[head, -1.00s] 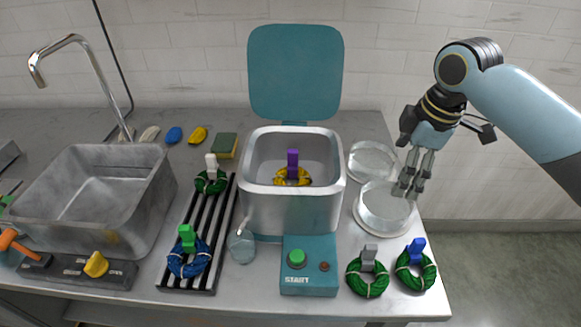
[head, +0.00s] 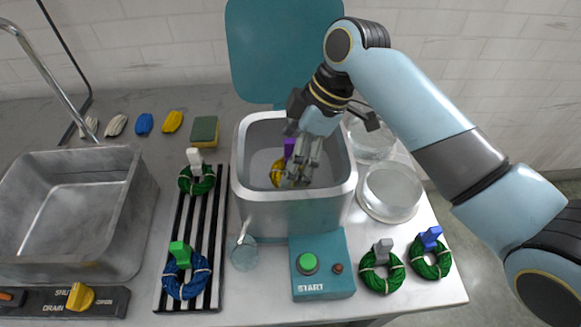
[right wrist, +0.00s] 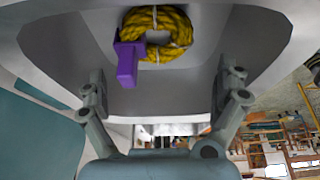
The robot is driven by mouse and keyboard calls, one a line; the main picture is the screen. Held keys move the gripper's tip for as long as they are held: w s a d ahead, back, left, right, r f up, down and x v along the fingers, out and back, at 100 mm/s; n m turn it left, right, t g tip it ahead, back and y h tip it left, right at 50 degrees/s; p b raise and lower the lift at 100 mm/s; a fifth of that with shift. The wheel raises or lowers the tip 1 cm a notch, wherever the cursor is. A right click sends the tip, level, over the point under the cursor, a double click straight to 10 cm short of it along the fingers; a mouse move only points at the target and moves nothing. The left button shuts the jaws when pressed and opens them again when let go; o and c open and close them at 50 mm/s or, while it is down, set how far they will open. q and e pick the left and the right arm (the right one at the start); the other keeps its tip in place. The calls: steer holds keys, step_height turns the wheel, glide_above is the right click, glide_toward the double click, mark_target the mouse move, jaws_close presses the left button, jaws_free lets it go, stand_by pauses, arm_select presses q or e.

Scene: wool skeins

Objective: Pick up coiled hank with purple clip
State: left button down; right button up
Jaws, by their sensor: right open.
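The yellow coiled hank (head: 277,172) with the purple clip (head: 289,148) lies inside the open metal tub (head: 240,185). My right gripper (head: 297,180) is over the tub's opening and partly covers the hank. In the right wrist view the yellow hank (right wrist: 172,42) and its purple clip (right wrist: 128,62) show beyond the open fingers (right wrist: 160,88), apart from them. The clip sits toward the left finger side. My right gripper is empty. My left gripper is not in view.
The tub's raised teal lid (head: 275,50) stands behind it, and its walls surround the hank. Glass dishes (head: 390,190) stand to its right. Green hanks (head: 380,272) lie front right. A rack (head: 185,235) with a blue hank (head: 185,280) and a green hank (head: 197,180) is left, beside the sink (head: 70,210).

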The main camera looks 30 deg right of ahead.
mark_target(282, 170)
steer(key=x, duration=0.4)
steer(key=shift+w+d, duration=0.1)
steer(key=shift+d, duration=0.05)
steer(key=shift+f, duration=0.2)
steer(key=shift+c, duration=1.5)
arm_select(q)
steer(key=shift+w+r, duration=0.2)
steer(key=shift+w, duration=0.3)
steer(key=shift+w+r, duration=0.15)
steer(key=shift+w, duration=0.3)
arm_select(e)
steer(key=c, duration=0.6)
